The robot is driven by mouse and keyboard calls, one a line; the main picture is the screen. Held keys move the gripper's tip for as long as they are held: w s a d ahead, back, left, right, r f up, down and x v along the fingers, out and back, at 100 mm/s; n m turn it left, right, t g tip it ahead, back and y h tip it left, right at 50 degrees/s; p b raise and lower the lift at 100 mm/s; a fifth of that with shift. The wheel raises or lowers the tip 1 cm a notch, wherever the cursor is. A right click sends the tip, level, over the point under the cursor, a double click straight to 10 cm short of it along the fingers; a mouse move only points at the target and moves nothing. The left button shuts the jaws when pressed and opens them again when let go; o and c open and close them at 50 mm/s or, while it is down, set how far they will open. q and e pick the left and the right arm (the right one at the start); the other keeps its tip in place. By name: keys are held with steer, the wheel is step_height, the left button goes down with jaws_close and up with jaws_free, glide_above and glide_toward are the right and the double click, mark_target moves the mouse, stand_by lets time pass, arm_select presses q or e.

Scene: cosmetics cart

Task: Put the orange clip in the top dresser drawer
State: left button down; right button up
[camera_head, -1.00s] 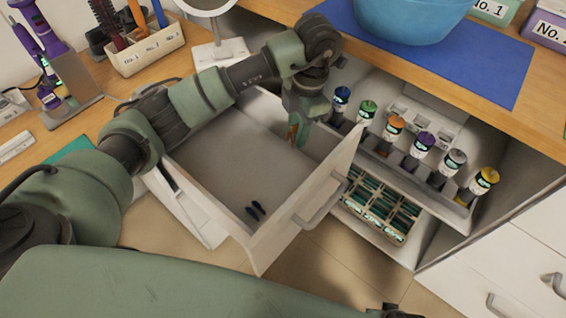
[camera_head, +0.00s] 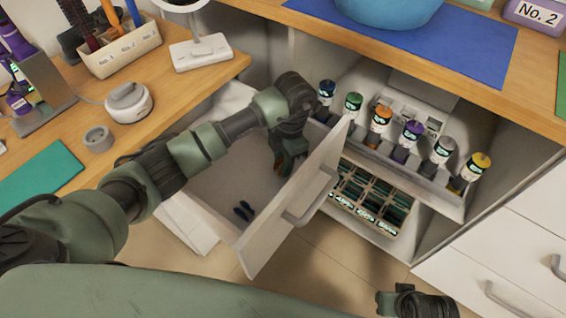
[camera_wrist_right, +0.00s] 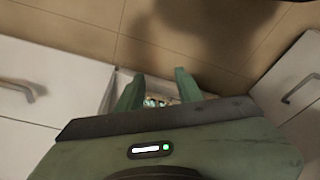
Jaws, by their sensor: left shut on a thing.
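The top dresser drawer (camera_head: 262,246) is pulled open in the head view, with its handle on the outer face of its front panel. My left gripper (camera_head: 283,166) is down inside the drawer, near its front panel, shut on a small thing. A trace of orange shows at its fingertips, in keeping with the orange clip, which is mostly hidden by the fingers. A dark blue clip (camera_head: 243,211) lies on the drawer floor. My right gripper (camera_wrist_right: 159,88) is open and empty in the right wrist view, with its two green fingers apart.
A rack of several coloured-cap bottles (camera_head: 412,132) and a compartment tray (camera_head: 366,200) stand right of the drawer. A blue bowl (camera_head: 390,8) sits on a blue mat (camera_head: 440,48) above.

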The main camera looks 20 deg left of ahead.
arm_select(q)
steer(key=shift+f, duration=0.1)
steer(key=c, duration=1.2)
jaws_free()
arm_select(e)
steer(key=shift+r, duration=0.35)
arm_select(q)
steer(key=r, duration=0.4)
steer(key=r+p, duration=0.1)
steer(key=r, duration=0.3)
steer(key=w+d+r, duration=0.1)
steer(key=r, duration=0.3)
steer(key=shift+r+p, duration=0.1)
steer(key=shift+p, duration=0.3)
arm_select(e)
step_height(320, 180, down, 7)
steer(key=shift+s, duration=0.35)
steer(key=shift+r, duration=0.15)
